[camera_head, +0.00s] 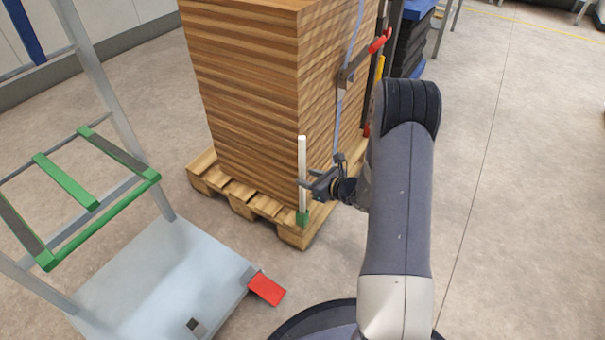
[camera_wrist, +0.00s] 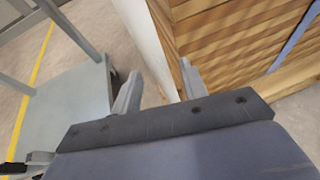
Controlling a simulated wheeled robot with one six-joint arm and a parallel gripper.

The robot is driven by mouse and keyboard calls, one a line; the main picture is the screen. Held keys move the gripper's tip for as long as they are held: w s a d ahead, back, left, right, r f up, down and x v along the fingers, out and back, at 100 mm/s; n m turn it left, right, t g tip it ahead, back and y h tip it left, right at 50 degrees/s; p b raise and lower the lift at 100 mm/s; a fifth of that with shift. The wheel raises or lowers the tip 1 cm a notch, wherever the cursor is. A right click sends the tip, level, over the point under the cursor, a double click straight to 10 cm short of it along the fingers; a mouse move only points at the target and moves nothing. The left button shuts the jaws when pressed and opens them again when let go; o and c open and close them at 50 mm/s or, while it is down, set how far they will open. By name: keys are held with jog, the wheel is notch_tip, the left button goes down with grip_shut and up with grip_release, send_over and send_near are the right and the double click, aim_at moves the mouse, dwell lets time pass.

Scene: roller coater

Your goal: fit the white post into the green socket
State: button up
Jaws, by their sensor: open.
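The white post (camera_head: 302,160) stands upright in front of the near corner of the wooden board stack. Its lower end meets the green socket (camera_head: 302,218) at the pallet corner; how deep it sits I cannot tell. My gripper (camera_head: 306,180) is at the post's lower half, coming from the right. In the wrist view my gripper (camera_wrist: 160,84) is open, with one finger on each side of the white post (camera_wrist: 147,38). The post's lower part and the socket are hidden there.
The board stack (camera_head: 250,100) on its pallet (camera_head: 260,204) is close beside the post. A grey cart (camera_head: 160,280) with green bars and a red pedal (camera_head: 267,289) stands at the left. Open floor (camera_head: 520,180) lies at the right.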

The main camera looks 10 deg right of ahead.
aim_at(302, 178)
jog(key=p+v, duration=0.2)
jog(key=v, duration=0.6)
jog(key=shift+s, duration=0.3)
jog(key=shift+w+r, duration=0.1)
jog(key=b+x, duration=0.1)
jog(key=x, duration=0.3)
jog(key=b+x, duration=0.2)
jog(key=x, duration=0.2)
jog(key=b+x, duration=0.1)
jog(key=x, duration=0.3)
jog(key=shift+d+f+b, duration=0.15)
jog(key=shift+f+b, duration=0.15)
jog(key=shift+f, duration=0.1)
jog(key=shift+r, duration=0.1)
